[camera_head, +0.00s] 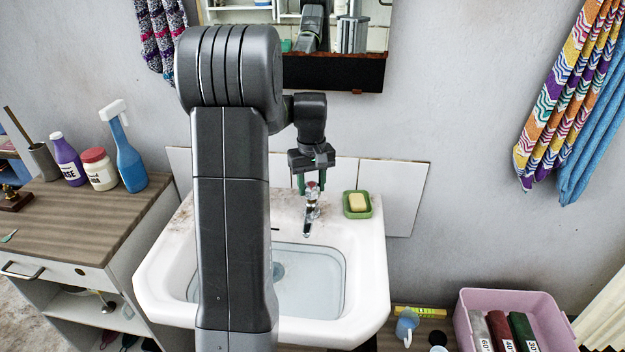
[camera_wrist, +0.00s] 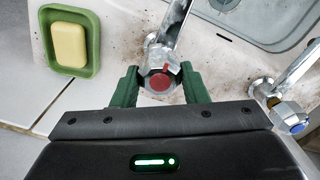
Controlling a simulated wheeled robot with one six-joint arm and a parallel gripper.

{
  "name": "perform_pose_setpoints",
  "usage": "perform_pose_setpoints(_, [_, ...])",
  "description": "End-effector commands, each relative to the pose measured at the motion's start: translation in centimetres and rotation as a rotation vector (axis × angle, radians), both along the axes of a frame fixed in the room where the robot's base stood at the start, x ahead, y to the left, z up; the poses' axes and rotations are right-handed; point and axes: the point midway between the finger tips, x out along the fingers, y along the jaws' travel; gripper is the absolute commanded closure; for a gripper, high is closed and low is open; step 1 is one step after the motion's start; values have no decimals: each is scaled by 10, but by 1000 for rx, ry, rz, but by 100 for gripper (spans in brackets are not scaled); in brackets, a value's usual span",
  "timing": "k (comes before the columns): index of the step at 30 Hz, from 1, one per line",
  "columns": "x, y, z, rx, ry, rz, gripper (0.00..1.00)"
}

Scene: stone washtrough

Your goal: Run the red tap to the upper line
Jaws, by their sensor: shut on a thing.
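The red tap (camera_wrist: 160,82) is a chrome tap with a red-topped handle on the back ledge of the white basin (camera_head: 372,285). It also shows in the head view (camera_head: 311,205), its spout pointing down over the bowl. My gripper (camera_wrist: 160,90) has its green fingers on either side of the handle and is shut on it from above. In the head view my gripper (camera_head: 310,190) points down at the tap. The bowl looks pale blue, as if holding clear water. I cannot make out an upper line or whether water runs from the spout. My arm hides the basin's left part.
A blue-topped tap (camera_wrist: 290,115) stands to the right in the wrist view. A green soap dish (camera_head: 357,204) with yellow soap is close beside the red tap. A mirror (camera_head: 340,75) hangs above. Bottles (camera_head: 125,150) stand on the left cabinet; a pink crate (camera_head: 545,315) is lower right.

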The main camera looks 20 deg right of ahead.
Motion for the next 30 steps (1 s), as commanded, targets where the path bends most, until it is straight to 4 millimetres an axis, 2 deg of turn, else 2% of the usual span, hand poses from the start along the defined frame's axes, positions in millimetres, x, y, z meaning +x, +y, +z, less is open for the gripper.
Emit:
perform_pose_setpoints(9, [2,-2,2,-7,-7,-82,83])
perform_pose_setpoints(21, [2,-2,3,-7,-8,-89,83])
perform_pose_setpoints(22, [2,-2,3,-7,-8,-89,54])
perform_pose_setpoints(24, [2,-2,2,-6,-7,-88,40])
perform_pose_setpoints(30, [1,-1,1,-4,-5,-88,38])
